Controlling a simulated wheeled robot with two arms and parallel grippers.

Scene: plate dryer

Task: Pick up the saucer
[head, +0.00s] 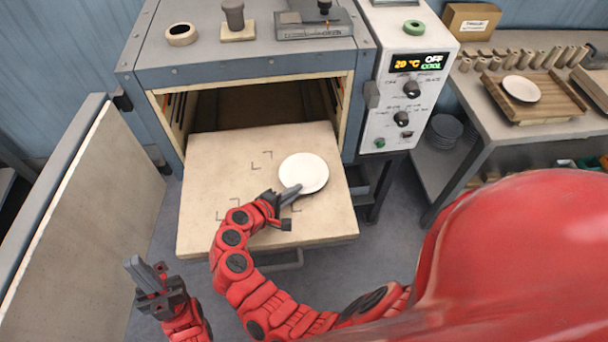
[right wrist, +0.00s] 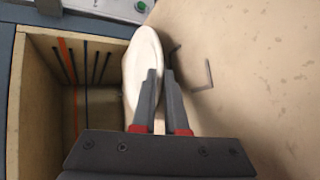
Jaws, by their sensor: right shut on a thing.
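The white saucer (head: 304,173) is at the right side of the beige pulled-out shelf (head: 215,165) of the dryer. My right gripper (head: 291,190) is shut on its near edge. In the right wrist view the saucer (right wrist: 146,65) shows as a narrow oval, with its rim between the two fingertips (right wrist: 160,85). I cannot tell whether it touches the shelf or is just above it. My left gripper (head: 140,268) is at the lower left, away from the saucer and in front of the shelf. Its finger gap is not clear.
The dryer (head: 245,75) stands open behind the shelf, with a control panel (head: 408,100) on its right. Its open door (head: 85,220) is at the left. On the right table a wooden rack (head: 558,103) holds another white dish (head: 521,88). Dark plates (head: 447,127) are stacked below.

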